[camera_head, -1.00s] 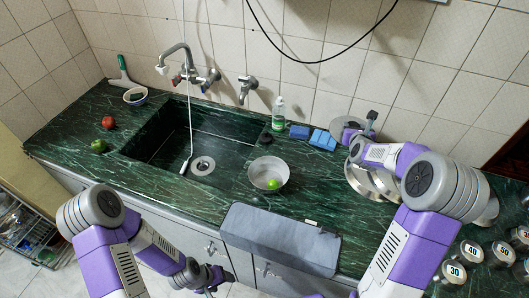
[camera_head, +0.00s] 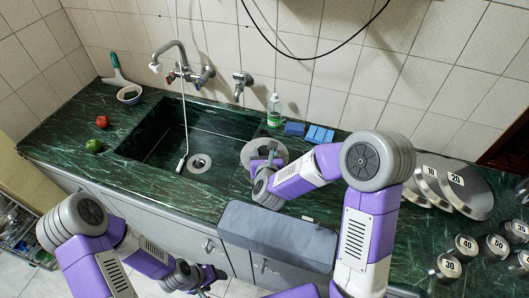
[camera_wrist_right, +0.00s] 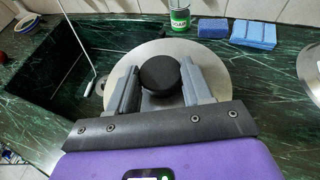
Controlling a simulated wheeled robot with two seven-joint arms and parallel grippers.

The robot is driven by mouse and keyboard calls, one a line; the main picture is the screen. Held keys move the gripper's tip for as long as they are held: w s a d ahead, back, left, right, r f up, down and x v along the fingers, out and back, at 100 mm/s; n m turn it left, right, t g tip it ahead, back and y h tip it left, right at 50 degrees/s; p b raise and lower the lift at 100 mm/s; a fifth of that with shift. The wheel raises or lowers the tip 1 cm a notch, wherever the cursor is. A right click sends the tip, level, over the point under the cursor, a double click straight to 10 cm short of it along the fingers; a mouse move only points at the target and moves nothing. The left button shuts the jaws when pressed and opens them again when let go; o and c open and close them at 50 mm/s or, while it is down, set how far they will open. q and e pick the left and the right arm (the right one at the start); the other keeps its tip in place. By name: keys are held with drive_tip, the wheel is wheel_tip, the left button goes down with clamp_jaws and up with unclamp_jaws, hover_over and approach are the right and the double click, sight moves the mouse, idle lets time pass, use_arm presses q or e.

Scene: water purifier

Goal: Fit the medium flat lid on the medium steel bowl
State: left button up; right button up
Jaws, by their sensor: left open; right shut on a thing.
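The medium flat lid is a pale grey disc (camera_head: 247,152) with a black knob (camera_wrist_right: 160,73). My right gripper (camera_head: 270,163) is shut on the knob, with a finger on each side of it in the right wrist view (camera_wrist_right: 160,85). The lid is at the bowl's place, right of the sink, and hides the steel bowl. I cannot tell whether the lid touches the bowl's rim. My left gripper (camera_head: 208,279) is open and empty, low in front of the counter.
The sink (camera_head: 170,145) is left of the lid. A soap bottle (camera_head: 274,110) and blue sponges (camera_head: 319,134) stand behind. A grey cloth (camera_head: 275,236) lies at the front edge. Numbered steel lids (camera_head: 462,190) and canisters (camera_head: 447,266) are at the right.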

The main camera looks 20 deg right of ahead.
drive_tip(key=shift+f+b, duration=1.2)
drive_tip(key=shift+f, duration=1.3)
drive_tip(key=shift+f+b, duration=0.3)
drive_tip(key=shift+f, duration=0.05)
drive_tip(key=shift+f+b, duration=0.85)
drive_tip(key=shift+b, duration=0.3)
drive_tip(key=o, duration=1.2)
drive_tip(key=shift+c, duration=0.2)
drive_tip(key=v, duration=0.7)
drive_tip(key=shift+s+r, duration=0.2)
drive_tip(key=shift+s, duration=0.05)
